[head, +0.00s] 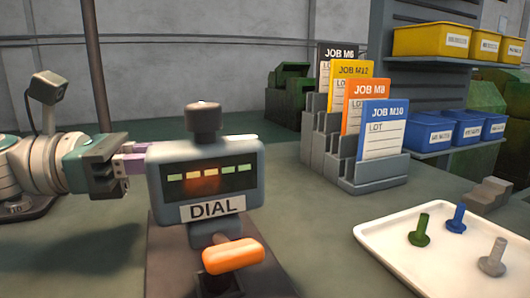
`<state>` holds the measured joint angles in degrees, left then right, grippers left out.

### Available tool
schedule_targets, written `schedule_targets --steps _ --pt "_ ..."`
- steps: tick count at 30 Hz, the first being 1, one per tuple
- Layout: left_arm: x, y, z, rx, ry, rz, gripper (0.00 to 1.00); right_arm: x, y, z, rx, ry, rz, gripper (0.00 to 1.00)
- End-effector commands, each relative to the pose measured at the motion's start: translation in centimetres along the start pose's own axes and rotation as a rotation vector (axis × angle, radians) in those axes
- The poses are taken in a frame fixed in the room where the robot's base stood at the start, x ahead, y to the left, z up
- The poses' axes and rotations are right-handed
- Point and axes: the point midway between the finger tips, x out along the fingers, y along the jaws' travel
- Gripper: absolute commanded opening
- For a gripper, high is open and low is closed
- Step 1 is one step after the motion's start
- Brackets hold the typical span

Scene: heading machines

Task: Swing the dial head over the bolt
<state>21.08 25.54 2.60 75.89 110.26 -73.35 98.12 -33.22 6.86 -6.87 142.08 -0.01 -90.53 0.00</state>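The dial head (207,174) is a grey box with a dark screen, a row of small lit bars, a "DIAL" label and a dark knob on top. It stands over a dark base plate (170,262) in the head view. An orange rounded piece (233,255) sits on a small black block (220,285) just below and in front of it; I cannot tell whether it is a bolt or a handle. My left gripper (132,160) is at the dial head's left side, with purple parts meeting that side. Its finger opening is not clear. My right gripper is not in view.
A white tray (385,250) at the right holds a green bolt (420,232), a blue bolt (456,219) and a grey bolt (493,258). A grey rack (375,172) of job cards stands behind. Shelves with yellow bins (430,40) and blue bins (428,133) are at the back right.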

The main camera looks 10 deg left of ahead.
Motion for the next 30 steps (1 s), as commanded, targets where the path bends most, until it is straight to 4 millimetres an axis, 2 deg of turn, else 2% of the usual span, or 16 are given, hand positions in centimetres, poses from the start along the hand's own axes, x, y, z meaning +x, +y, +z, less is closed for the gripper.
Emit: schedule_targets --steps 11,12,19,26,30 --pt "-0.09 -0.06 -0.09 0.001 0.003 -0.004 0.00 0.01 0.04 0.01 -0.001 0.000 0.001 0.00" --pt "-0.09 -0.06 -0.09 0.001 0.003 -0.004 0.30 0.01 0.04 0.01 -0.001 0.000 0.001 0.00" --pt "-0.08 -0.04 -0.07 0.000 0.002 -0.003 0.56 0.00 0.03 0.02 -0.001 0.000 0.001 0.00" --pt "-0.09 -0.03 -0.05 0.000 0.001 -0.003 0.57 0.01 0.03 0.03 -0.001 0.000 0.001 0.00" --pt "-0.93 0.03 -0.08 -0.001 0.002 -0.001 0.57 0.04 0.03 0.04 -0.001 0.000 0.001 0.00"
